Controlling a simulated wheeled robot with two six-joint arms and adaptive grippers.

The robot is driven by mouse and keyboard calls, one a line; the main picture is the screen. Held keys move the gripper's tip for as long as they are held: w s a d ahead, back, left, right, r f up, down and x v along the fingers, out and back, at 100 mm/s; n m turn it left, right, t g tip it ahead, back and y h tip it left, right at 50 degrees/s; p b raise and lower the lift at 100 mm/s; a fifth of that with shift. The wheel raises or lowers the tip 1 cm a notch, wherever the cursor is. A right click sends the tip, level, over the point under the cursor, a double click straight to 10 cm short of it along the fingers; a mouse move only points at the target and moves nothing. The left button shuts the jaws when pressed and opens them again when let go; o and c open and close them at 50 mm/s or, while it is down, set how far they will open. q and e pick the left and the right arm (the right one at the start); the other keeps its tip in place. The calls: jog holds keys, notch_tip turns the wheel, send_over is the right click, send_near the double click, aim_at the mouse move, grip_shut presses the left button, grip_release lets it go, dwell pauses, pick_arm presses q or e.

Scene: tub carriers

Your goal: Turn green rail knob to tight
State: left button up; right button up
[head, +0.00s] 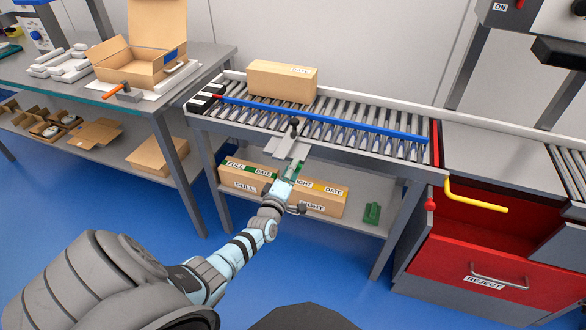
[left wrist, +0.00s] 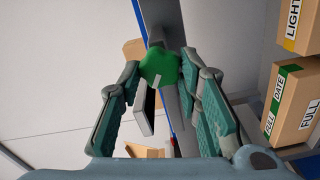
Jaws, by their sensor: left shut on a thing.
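The green rail knob (left wrist: 161,66) is a lobed knob with a pale mark on its lower part, seen in the left wrist view. My left gripper (left wrist: 160,73) has a finger on each side of it and is shut on it. In the head view my left gripper (head: 290,158) reaches the conveyor's near edge, below the blue guide rail (head: 340,128); the green knob is hidden there. No tight marking can be read. My right gripper is not in view.
A carton (head: 282,82) stands on the rollers behind the rail. A dark knob (head: 294,126) stands by the rail just beyond my gripper. Labelled boxes (head: 325,200) lie on the shelf below. A yellow handle (head: 475,196) and red reject bin (head: 480,265) stand to the right.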

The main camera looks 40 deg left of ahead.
pick_arm(q)
jog(key=m+p, duration=0.1)
jog(key=m, duration=0.6)
jog(key=m+p, duration=0.1)
jog(key=m, duration=0.3)
jog(key=shift+w+d+r+m+p, duration=0.1)
jog(key=shift+r+m+p, duration=0.15)
jog(key=shift+m+p, duration=0.1)
dwell(0.3)
jog(key=o, duration=1.1)
jog(key=shift+o, duration=0.2)
jog(key=shift+f, duration=0.1)
